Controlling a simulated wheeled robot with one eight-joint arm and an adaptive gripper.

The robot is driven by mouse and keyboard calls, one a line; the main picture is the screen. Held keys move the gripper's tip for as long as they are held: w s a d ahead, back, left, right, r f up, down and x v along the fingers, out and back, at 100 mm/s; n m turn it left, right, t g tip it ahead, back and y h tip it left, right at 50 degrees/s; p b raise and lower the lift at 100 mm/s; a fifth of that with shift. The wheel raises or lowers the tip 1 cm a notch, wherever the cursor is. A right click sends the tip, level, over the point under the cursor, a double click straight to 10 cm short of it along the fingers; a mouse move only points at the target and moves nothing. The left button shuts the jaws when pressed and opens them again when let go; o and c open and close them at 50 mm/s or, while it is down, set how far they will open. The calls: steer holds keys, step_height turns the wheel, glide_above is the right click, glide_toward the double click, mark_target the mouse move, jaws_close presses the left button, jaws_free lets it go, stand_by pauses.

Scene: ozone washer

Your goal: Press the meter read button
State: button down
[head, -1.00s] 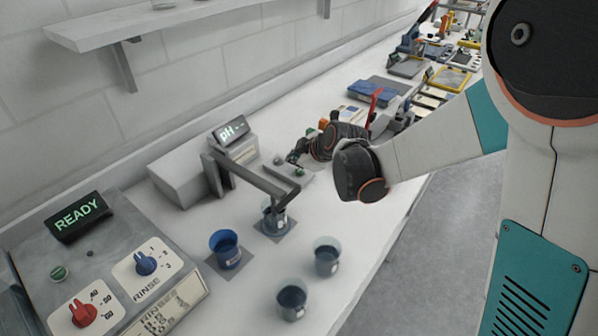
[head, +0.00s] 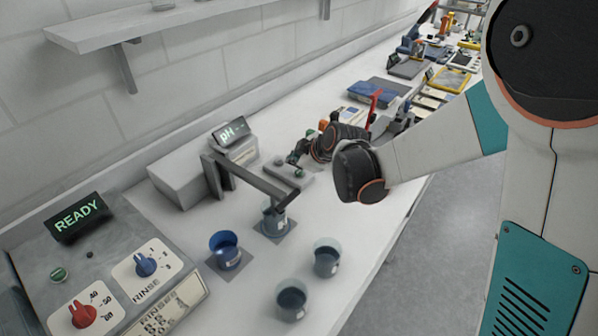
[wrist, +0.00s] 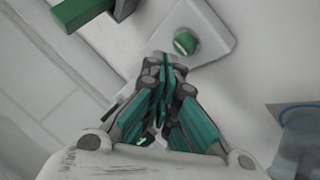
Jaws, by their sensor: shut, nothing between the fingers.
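The pH meter has a dark display (head: 232,131) with pale green "pH" lettering, on a grey box. In the wrist view one green button (wrist: 186,42) sits on the pale plate (wrist: 205,22). My gripper (head: 292,160) is over this plate, fingers pointing down toward it. In the wrist view my gripper (wrist: 161,58) is shut and empty, its tips just beside the button. Whether the tips touch the plate, I cannot tell.
A grey probe arm (head: 255,180) reaches over a beaker (head: 274,220). Several blue beakers stand in front, one of them (head: 226,250) on a dark mat. A washer panel with a READY display (head: 77,217) is at left. A green block (wrist: 80,12) shows in the wrist view.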

mark_target(297, 174)
steer(key=shift+f, duration=0.15)
steer(key=shift+f+b, duration=0.25)
steer(key=shift+b, duration=0.15)
steer(key=shift+f+b, duration=0.35)
steer(key=shift+f, duration=0.1)
stand_by(0.6)
stand_by(0.3)
steer(key=shift+r+p, duration=0.6)
steer(key=shift+r, duration=0.3)
steer(key=shift+r+p, duration=1.75)
steer(key=shift+r, duration=0.75)
